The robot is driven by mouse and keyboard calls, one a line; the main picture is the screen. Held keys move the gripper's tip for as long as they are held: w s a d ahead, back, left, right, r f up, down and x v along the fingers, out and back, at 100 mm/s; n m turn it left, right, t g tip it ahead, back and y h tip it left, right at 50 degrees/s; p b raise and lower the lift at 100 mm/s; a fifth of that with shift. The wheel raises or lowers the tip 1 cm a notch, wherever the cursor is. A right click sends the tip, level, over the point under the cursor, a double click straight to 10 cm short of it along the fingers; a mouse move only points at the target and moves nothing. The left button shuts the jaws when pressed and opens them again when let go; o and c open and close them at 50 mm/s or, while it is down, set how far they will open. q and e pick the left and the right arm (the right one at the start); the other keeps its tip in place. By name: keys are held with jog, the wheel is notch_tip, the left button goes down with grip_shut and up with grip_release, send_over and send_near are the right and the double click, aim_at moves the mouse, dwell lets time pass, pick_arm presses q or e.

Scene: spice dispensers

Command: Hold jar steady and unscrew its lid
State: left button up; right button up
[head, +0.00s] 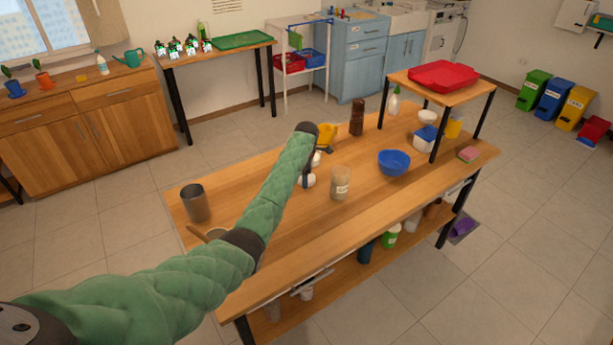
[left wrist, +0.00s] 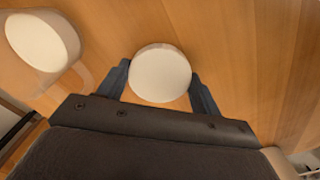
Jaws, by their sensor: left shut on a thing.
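My left arm reaches in from the left in the head view, and its gripper (head: 308,178) points down over the middle of the table. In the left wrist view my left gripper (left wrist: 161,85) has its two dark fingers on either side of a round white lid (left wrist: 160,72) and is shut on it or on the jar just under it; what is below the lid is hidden. Another white-lidded clear jar (left wrist: 43,42) stands apart at the upper left there. In the head view a clear labelled jar (head: 340,184) stands upright beside the gripper. My right gripper is not in view.
A blue bowl (head: 394,162), a brown cylinder (head: 357,117) and a yellow container (head: 327,136) stand on the wooden table (head: 300,245). A grey metal cup (head: 195,204) is at its left end. A small raised shelf (head: 455,90) with a red tray stands at the right.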

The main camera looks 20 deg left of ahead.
pick_arm(q)
jog(key=shift+w+f, duration=0.1)
jog(key=shift+f, duration=0.5)
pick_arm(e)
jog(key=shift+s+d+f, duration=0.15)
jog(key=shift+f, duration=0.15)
